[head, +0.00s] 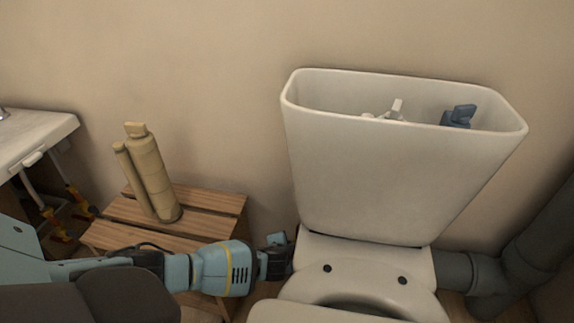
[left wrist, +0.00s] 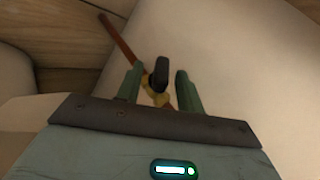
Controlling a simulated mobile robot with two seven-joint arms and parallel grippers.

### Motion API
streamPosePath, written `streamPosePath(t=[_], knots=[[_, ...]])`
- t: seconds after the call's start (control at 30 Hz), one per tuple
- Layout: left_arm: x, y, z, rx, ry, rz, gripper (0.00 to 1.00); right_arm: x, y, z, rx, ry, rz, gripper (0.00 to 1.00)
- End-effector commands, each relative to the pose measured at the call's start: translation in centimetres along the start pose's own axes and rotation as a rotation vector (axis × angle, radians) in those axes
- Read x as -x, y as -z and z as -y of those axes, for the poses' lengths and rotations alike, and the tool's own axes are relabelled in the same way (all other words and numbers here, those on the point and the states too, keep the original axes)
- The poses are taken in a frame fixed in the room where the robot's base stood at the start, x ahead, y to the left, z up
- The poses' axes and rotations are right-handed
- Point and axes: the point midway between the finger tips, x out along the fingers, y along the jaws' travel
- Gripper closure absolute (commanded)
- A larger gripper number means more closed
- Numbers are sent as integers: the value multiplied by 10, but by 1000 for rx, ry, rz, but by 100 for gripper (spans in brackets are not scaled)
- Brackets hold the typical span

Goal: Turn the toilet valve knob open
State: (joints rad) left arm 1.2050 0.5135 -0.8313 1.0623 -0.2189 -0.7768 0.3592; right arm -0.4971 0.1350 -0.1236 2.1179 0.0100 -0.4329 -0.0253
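The valve shows in the left wrist view, with a dark knob (left wrist: 161,73) on a brass-coloured body (left wrist: 155,96) at the end of a reddish-brown pipe (left wrist: 117,38). My left gripper (left wrist: 160,88) has its two fingers apart, one on each side of the knob, with a visible gap on the right side. Whether a finger touches the valve I cannot tell. In the head view my left gripper (head: 277,257) is low beside the left side of the toilet (head: 385,185), and the valve is hidden there. My right gripper is not in view.
A slatted wooden stool (head: 215,202) bearing a beige canister (head: 152,170) stands left of the toilet, behind my left arm. A white sink (head: 35,140) is at the far left. A grey drain pipe (head: 510,262) runs at the right. The wall is close behind.

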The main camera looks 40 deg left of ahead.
Motion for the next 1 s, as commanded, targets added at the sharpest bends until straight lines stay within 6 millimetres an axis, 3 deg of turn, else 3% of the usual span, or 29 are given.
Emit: streamPosePath(t=[0.37,0.63,1.0], knots=[[-4,0,0,1,0,-1,63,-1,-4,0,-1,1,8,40],[-4,0,0,1,0,0,97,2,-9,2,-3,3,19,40],[-3,1,2,21,-45,-1,98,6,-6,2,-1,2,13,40]])
